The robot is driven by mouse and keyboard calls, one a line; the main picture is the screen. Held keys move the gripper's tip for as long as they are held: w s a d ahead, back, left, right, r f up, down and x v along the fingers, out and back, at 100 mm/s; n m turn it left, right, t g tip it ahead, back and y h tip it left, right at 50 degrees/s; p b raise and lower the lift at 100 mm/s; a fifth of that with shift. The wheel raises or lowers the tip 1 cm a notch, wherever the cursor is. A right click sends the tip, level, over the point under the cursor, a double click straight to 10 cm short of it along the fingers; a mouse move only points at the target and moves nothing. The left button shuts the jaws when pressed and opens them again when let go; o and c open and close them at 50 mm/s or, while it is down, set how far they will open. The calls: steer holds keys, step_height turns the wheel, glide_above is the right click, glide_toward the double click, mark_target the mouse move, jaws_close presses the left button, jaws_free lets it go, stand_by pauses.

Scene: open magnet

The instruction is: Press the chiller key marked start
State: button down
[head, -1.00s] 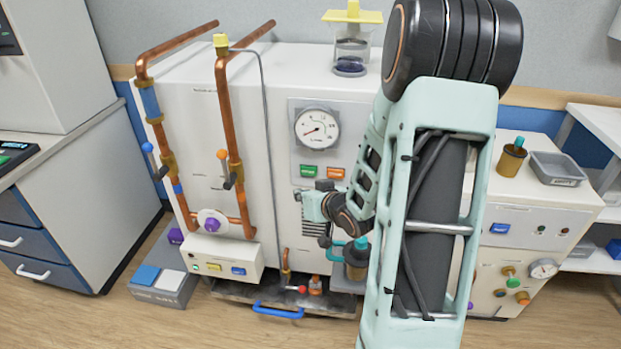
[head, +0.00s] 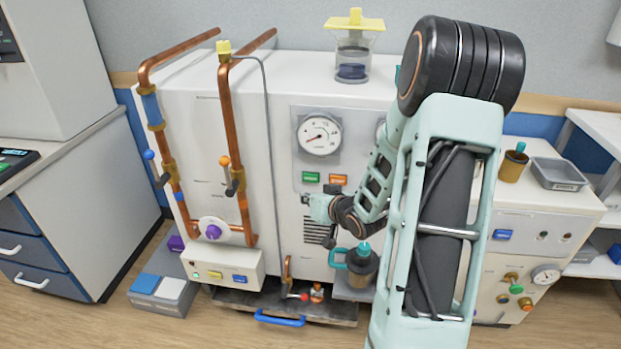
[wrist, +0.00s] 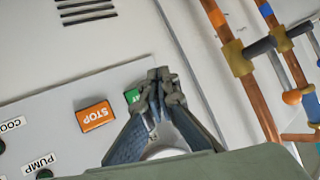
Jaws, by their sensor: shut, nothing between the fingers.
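The chiller is a white cabinet (head: 180,150) with a gauge. Under the gauge are a green key (head: 311,177) and an orange key (head: 338,179). In the wrist view the orange key (wrist: 96,115) reads STOP. My gripper (head: 306,199) is just below the green key in the head view. In the wrist view its fingertips (wrist: 160,74) are together and empty, overlapping the green key's side. I cannot tell whether they touch the panel.
Copper pipes (head: 229,120) with valve levers stand left of the panel. A dark jug with a teal handle (head: 362,265) is below my gripper. A low box with small keys (head: 224,268) sits at lower left. A vent (wrist: 88,10) and PUMP label (wrist: 40,163) show nearby.

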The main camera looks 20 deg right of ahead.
mark_target(306, 182)
steer(key=shift+w+d+p, duration=0.25)
steer(key=shift+w+d, duration=0.5)
steer(key=shift+w, duration=0.35)
steer(key=shift+w+d+p, duration=0.25)
steer(key=shift+w+d, duration=0.5)
steer(key=shift+w, duration=0.35)
steer(key=shift+w+d, duration=0.1)
steer(key=shift+w+d, duration=0.15)
steer(key=shift+w, duration=0.1)
steer(key=shift+w+d+p, duration=0.25)
steer(key=shift+w+p, duration=0.1)
steer(key=shift+w, duration=0.05)
stand_by(0.6)
steer(key=shift+s+a, duration=0.1)
steer(key=shift+s, duration=0.05)
steer(key=shift+s+a, duration=0.35)
steer(key=shift+s, duration=0.25)
steer(key=s+a, duration=0.1)
steer(key=s, duration=0.1)
steer(key=s+a+b, duration=0.1)
steer(key=s, duration=0.1)
steer(key=shift+a, duration=0.4)
